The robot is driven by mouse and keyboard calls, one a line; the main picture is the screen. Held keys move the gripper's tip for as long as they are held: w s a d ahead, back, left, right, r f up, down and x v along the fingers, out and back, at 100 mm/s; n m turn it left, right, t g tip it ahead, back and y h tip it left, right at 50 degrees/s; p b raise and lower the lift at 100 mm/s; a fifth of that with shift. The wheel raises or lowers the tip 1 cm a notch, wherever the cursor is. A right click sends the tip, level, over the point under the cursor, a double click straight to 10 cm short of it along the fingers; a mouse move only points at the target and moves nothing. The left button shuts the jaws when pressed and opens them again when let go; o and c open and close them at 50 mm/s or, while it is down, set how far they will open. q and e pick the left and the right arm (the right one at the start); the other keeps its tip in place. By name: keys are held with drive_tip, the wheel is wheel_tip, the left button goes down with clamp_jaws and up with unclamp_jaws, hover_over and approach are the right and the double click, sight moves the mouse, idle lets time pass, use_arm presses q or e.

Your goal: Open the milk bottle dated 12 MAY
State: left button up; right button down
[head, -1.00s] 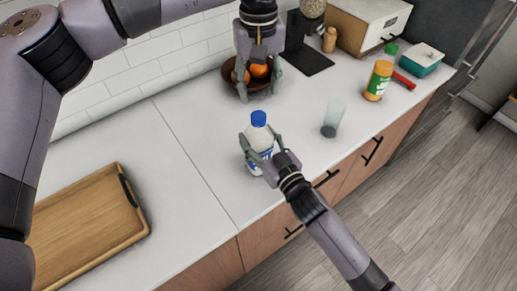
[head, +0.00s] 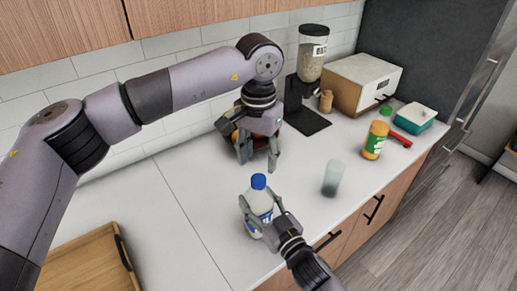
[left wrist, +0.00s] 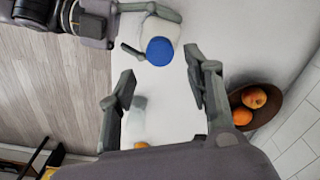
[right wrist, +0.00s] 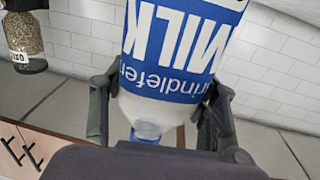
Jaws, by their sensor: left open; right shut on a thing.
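The milk bottle (head: 258,205), white with a blue cap and blue label, stands upright on the counter. My right gripper (head: 262,217) is shut on its body. In the right wrist view the label (right wrist: 180,45) reads MILK; no date is legible. My left gripper (head: 257,165) is open and empty, pointing down above the counter, behind the bottle and apart from it. In the left wrist view the blue cap (left wrist: 160,51) shows beyond the open fingers (left wrist: 162,92), off to one side of the gap between them.
A clear glass (head: 332,178) stands right of the bottle. A fruit bowl (head: 226,124) is partly hidden behind my left gripper. An orange-and-green jar (head: 375,140), a teal container (head: 413,117) and a bread box (head: 362,82) stand farther right. A wooden tray (head: 85,262) lies at left.

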sight(258, 178)
use_arm(q)
wheel_tip(258, 178, down, 6)
drive_tip(key=shift+r, duration=0.1)
idle(0.4)
